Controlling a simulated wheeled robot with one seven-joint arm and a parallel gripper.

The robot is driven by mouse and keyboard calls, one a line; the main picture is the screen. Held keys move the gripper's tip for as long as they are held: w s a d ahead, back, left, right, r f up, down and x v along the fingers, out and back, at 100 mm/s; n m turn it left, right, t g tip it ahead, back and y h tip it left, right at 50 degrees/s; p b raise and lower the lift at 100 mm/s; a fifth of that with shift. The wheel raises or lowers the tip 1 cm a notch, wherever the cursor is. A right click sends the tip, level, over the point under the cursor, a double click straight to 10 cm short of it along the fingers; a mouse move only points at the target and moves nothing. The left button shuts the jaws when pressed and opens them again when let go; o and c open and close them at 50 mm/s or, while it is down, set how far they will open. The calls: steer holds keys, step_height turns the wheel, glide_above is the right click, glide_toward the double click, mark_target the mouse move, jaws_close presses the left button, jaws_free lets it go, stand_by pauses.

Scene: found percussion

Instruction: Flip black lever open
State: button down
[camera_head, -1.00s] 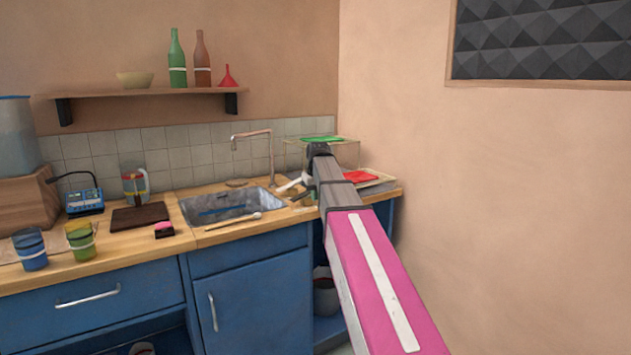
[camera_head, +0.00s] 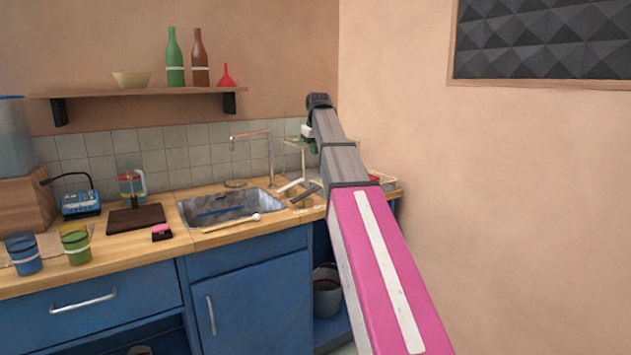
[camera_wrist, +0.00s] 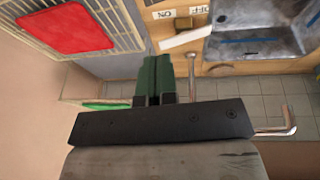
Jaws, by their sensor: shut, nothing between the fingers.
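The black lever (camera_wrist: 184,22) is a small dark bar at the top of the wrist view, by a plate with ON and OFF lettering. A white handle (camera_wrist: 185,39) lies beside it. In the head view a dark bar that looks like the lever (camera_head: 306,193) sits right of the sink, next to a white handle (camera_head: 291,184). My gripper (camera_wrist: 154,75) has green fingers, shut and empty, raised apart from the lever. In the head view my arm hides most of the gripper.
The sink (camera_head: 230,206) and tap (camera_head: 270,155) are to the left of my arm. A rack with a red cloth (camera_wrist: 65,28) and a green pad (camera_wrist: 104,106) are close to the gripper. The tiled wall (camera_head: 90,155) is behind. A wooden spoon (camera_head: 232,222) lies at the sink's front edge.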

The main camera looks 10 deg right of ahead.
mark_target(317, 187)
steer(key=x, duration=1.2)
steer(key=shift+s+d+f, duration=0.2)
steer(key=shift+d+f, duration=0.15)
steer(key=shift+f, duration=0.1)
steer(key=shift+w+d+f, duration=0.1)
steer(key=shift+d+f, duration=0.05)
steer(key=shift+f, duration=0.4)
steer(key=shift+w+d+f+y, duration=0.1)
steer(key=shift+d+f+y, duration=0.2)
steer(key=shift+y, duration=0.3)
steer(key=shift+w+d+f+g+y, duration=0.15)
steer(key=shift+d+g+y, duration=0.25)
steer(key=shift+y, duration=0.1)
steer(key=shift+w+d+f+m+g+y, duration=0.15)
steer(key=shift+d+f+m+g+y, duration=0.25)
steer(key=shift+y, duration=0.4)
steer(key=shift+w+d+f, duration=0.1)
steer(key=shift+d+f, duration=0.1)
steer(key=shift+f, duration=0.75)
